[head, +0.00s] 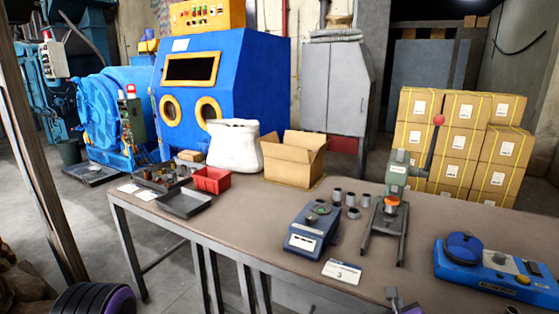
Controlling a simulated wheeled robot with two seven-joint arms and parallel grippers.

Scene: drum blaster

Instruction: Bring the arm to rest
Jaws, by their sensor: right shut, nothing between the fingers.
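My right gripper (394,294) shows at the bottom edge, right of centre, in the head view. Only its grey tip end is in the picture, small and partly cut off by the frame. It is shut and empty, in front of the workbench (260,212), near the front edge. No thing is held in it. My left gripper is not in the picture.
A blue device (312,230), a label card (342,271), a green press (397,180) and a blue machine (490,266) stand on the bench's right half. Several metal cups (337,195) lie between. A carton (293,160), white sack (233,146), red bin (211,180) and trays (186,203) stand left.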

